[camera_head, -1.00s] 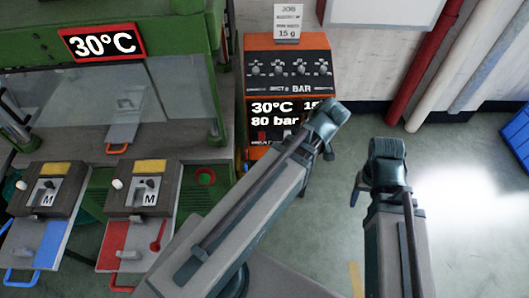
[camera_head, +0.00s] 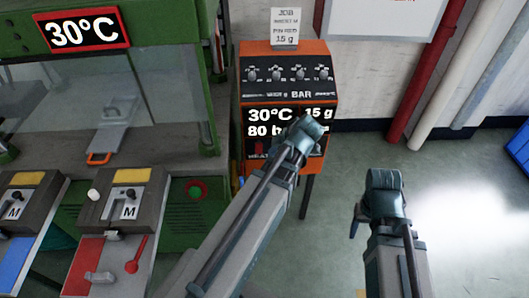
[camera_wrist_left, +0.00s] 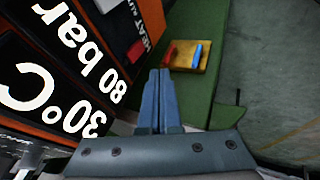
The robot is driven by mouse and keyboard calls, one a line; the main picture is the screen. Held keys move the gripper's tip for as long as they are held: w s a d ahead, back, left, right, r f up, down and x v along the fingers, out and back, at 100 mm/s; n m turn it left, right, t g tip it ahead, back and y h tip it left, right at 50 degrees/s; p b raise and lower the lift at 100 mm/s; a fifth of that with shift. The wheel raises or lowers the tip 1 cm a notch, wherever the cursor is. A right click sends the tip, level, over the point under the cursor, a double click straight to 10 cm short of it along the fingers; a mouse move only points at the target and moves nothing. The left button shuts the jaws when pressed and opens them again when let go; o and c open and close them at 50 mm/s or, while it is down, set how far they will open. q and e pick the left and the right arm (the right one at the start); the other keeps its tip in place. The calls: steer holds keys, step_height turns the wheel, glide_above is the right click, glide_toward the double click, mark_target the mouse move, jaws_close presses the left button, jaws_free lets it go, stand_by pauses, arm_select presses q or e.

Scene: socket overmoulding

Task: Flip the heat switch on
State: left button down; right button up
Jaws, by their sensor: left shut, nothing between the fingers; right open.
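The orange control box (camera_head: 334,98) stands at centre, its dark display reading 30°C, 15 g and 80 bar. The red heat switch (camera_head: 258,148) is low on its front, above a partly legible HEAT label; I cannot tell its position. My left gripper (camera_head: 305,132) is in front of the box, right of the switch, covering part of the display's lower row. In the left wrist view its fingers (camera_wrist_left: 160,82) are together and empty, beside the display, with the HEAT label (camera_wrist_left: 150,38) beyond their tips. My right gripper (camera_head: 386,192) is open over the floor at right.
The green press (camera_head: 190,120) with a 30°C sign (camera_head: 82,32) stands at left. Two moulds with blue and red plates are in front of it. Red and white pipes (camera_head: 440,85) run along the wall. A yellow block (camera_wrist_left: 190,62) with red and blue pieces shows in the wrist view.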

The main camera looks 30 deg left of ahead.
mark_target(258, 149)
arm_select(q)
steer(key=shift+w+a+f+b, duration=0.85)
steer(key=shift+a+f+b, duration=0.35)
steer(key=shift+f+b, duration=0.3)
steer(key=shift+w+a+f+b, duration=0.9)
steer(key=shift+a+f+b, duration=0.3)
steer(key=shift+f+b, duration=0.2)
steer(key=shift+w+a+f+b, duration=0.85)
steer(key=shift+a+f+b, duration=0.35)
steer(key=shift+f+b, duration=0.3)
steer(key=shift+w+a+f+t+b, duration=0.1)
steer(key=shift+w+f+t+b, duration=0.15)
steer(key=shift+b, duration=0.2)
steer(key=shift+r, duration=0.15)
steer(key=shift+r+y+p, duration=0.3)
steer(key=shift+r+p, duration=0.5)
steer(key=shift+p, duration=0.05)
